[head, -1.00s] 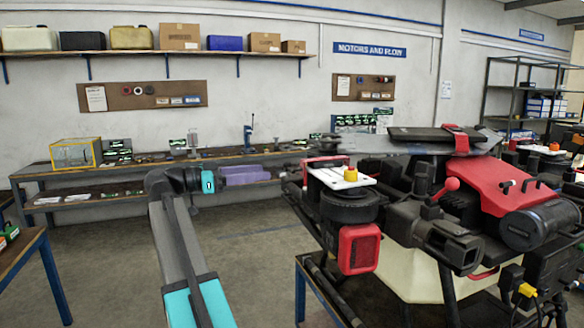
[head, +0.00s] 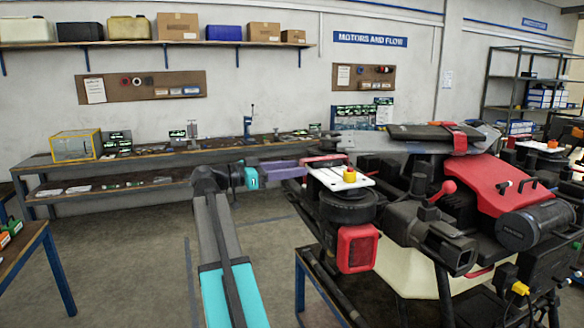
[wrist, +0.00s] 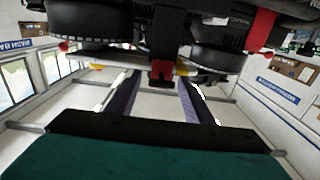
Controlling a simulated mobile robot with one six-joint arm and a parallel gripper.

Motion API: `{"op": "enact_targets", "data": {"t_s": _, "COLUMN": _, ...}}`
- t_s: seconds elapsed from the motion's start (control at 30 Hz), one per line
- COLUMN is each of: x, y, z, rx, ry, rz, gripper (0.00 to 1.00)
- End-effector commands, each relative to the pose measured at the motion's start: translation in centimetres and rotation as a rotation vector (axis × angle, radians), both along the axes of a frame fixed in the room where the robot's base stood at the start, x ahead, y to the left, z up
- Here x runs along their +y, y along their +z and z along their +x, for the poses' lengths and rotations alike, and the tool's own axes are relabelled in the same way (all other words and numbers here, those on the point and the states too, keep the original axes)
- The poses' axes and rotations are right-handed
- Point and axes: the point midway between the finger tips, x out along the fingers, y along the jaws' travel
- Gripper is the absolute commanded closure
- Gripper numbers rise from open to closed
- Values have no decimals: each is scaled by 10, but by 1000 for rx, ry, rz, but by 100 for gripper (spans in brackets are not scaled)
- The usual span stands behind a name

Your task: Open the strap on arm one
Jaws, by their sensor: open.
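The spray drone (head: 500,185) stands on the right in the head view, with a red cover and black folded parts. A red strap (head: 460,138) crosses the black part on its top. My gripper (head: 300,169), with purple fingers, reaches right to the near motor (head: 345,207) of the drone. In the wrist view my gripper (wrist: 157,82) is open, its fingers apart. A dark hanging piece with a red end (wrist: 162,73) shows in the gap between the fingertips, apparently not gripped. I cannot tell whether it is the strap on arm one.
The drone rests above a blue-legged stand (head: 318,300). A red lamp-like pod (head: 358,248) hangs below the near motor. A workbench (head: 120,165) with small items runs along the back wall. Another table (head: 30,250) is at left. The floor between is clear.

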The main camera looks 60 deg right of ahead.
Motion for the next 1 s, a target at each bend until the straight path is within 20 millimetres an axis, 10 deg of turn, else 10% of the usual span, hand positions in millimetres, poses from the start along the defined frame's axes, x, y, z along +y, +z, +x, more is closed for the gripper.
{"op": "enact_targets", "data": {"t_s": 0.2, "x": 0, "y": 0, "z": 0, "rx": 0, "ry": 1, "rz": 0, "gripper": 53}}
{"op": "enact_targets", "data": {"t_s": 0.5, "x": 0, "y": 0, "z": 0, "rx": 0, "ry": 0, "rz": 0, "gripper": 100}}
{"op": "enact_targets", "data": {"t_s": 1.0, "x": -3, "y": 7, "z": -12, "rx": -24, "ry": -6, "rz": 29, "gripper": 100}}
